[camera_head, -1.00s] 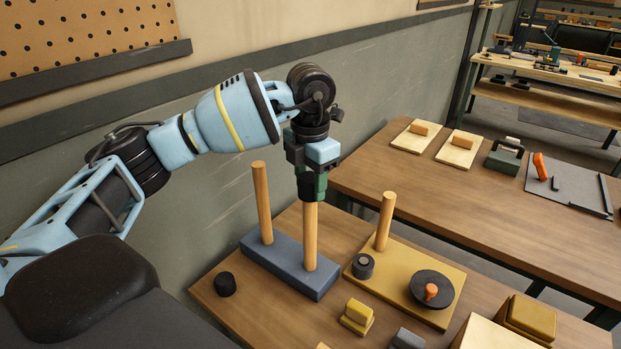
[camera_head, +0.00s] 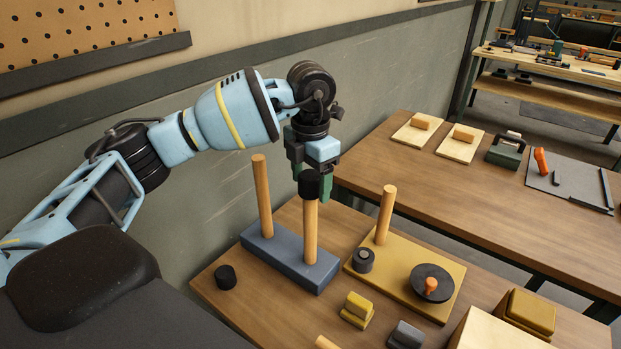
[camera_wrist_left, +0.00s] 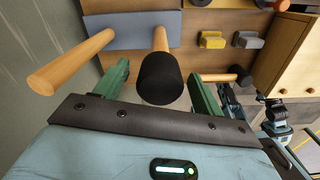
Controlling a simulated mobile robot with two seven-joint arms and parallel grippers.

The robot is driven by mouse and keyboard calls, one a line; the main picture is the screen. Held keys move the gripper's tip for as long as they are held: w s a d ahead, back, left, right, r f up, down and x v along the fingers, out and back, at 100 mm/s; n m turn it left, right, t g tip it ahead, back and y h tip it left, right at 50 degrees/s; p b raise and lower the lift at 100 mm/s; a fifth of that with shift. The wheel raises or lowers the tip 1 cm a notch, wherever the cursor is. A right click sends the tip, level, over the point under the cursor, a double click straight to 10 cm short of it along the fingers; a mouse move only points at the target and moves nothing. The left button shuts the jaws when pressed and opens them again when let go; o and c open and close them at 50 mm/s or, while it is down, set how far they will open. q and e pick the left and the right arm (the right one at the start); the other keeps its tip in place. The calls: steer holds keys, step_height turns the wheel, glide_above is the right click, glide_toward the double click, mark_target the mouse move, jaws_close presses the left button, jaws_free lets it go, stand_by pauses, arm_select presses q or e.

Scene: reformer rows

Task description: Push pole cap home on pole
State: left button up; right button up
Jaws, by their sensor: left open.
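A black pole cap (camera_head: 308,186) sits on the top of the right-hand wooden pole (camera_head: 310,232) of the blue-grey base (camera_head: 290,262). It also shows in the left wrist view (camera_wrist_left: 160,80), with the pole running away beneath it. My left gripper (camera_head: 312,183) is open around the cap, a finger on either side. In the left wrist view, gaps show between the cap and both fingers (camera_wrist_left: 160,90). How far the cap sits down on the pole cannot be told. The base's other pole (camera_head: 262,197) is bare.
Another black cap (camera_head: 225,277) lies on the table (camera_head: 215,300) at left. A yellow base (camera_head: 405,300) with a pole, a small dark ring piece and a black disc stands to the right. Blocks crowd the front. Parts of my right arm (camera_wrist_left: 275,118) show in the wrist view.

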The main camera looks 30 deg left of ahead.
mark_target(311, 175)
arm_select(q)
step_height(311, 175, up, 8)
steer(key=shift+f, duration=0.1)
stand_by(0.4)
stand_by(0.6)
